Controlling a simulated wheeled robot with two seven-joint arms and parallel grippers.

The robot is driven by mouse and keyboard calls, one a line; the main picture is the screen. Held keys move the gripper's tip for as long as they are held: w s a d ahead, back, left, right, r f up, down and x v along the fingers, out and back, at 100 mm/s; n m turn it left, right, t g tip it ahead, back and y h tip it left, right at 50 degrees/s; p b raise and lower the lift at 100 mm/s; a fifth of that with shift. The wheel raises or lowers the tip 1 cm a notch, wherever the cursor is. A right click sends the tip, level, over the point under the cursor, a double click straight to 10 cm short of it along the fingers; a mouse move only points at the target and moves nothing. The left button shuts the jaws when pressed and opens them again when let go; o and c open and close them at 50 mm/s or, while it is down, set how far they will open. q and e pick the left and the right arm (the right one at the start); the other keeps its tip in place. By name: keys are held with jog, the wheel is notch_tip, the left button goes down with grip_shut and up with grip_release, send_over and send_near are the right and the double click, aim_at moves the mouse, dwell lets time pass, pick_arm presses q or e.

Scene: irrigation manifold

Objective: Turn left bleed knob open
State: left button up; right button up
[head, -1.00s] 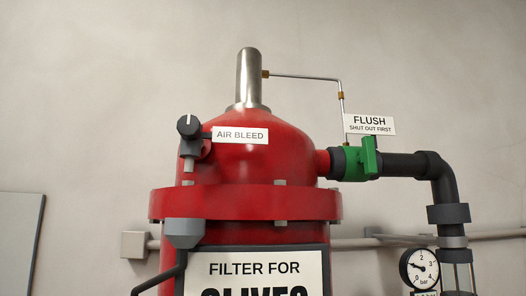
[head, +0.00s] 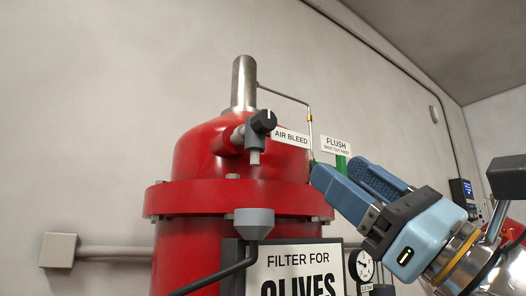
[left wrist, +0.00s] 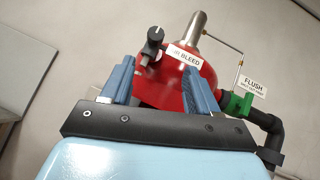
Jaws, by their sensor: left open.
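The bleed knob (head: 263,121) is dark grey with a pale pointer mark. It sits on a small valve at the upper front of the red filter tank (head: 195,250), beside the AIR BLEED label (head: 291,138). The knob also shows in the left wrist view (left wrist: 155,36), beyond the fingertips. My left gripper (head: 334,168) has blue fingers. It is to the right of the knob and lower in the head view, apart from it. In the left wrist view its fingers (left wrist: 157,68) are spread with nothing between them. My right gripper is not in view.
The green flush valve (left wrist: 238,102) with its FLUSH label (left wrist: 255,86) is right of the tank; in the head view my gripper mostly hides it. A grey funnel (head: 254,221) hangs below the knob. A thin metal tube (head: 290,96) runs from the tank's top.

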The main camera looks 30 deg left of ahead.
aim_at(270, 125)
pick_arm(q)
jog(key=shift+n, duration=0.3)
jog(key=p+x, duration=0.1)
jog(key=x, duration=0.3)
jog(key=p+x, duration=0.1)
jog(key=x, duration=0.4)
jog(key=p+x, duration=0.2)
jog(key=x, duration=0.3)
jog(key=shift+s+a+f, duration=0.15)
jog(key=shift+s+a, duration=0.1)
jog(key=shift+s, duration=0.05)
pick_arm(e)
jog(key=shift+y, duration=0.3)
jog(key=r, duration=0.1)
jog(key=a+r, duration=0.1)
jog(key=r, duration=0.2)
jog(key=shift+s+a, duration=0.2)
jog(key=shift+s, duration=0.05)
pick_arm(q)
jog(key=shift+c, duration=0.4)
jog(key=c, duration=1)
